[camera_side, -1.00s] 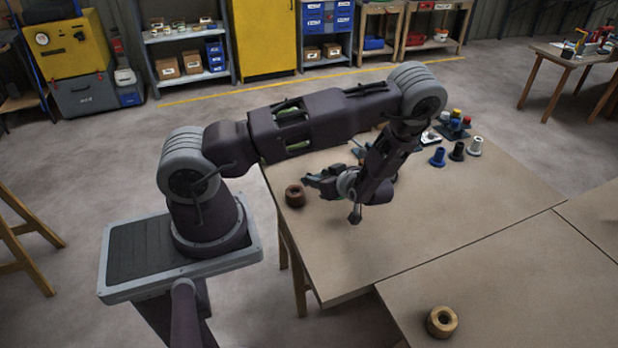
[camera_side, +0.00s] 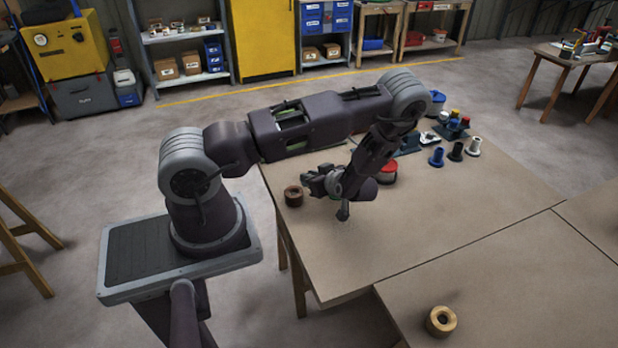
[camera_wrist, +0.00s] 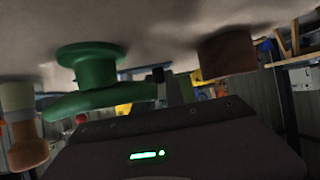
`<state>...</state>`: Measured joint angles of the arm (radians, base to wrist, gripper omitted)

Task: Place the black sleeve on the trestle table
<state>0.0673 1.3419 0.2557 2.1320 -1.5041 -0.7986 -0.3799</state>
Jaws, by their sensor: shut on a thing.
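The black sleeve (camera_side: 457,151) stands upright on the trestle table (camera_side: 480,220), between a blue sleeve (camera_side: 437,157) and a white one (camera_side: 474,147). My gripper (camera_side: 315,180) is low over the table's near left part, far from the black sleeve and close to a brown sleeve (camera_side: 293,196). In the wrist view a green flanged sleeve (camera_wrist: 95,72) sits against my finger, and I appear shut on it. The hold is partly hidden by the hand. The brown sleeve also shows in the wrist view (camera_wrist: 228,52).
A red-topped round piece (camera_side: 387,172) stands behind my forearm. A small rack with coloured pieces (camera_side: 453,128) is at the table's back. A tan ring (camera_side: 440,321) lies on the near board. The table's middle and right are clear.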

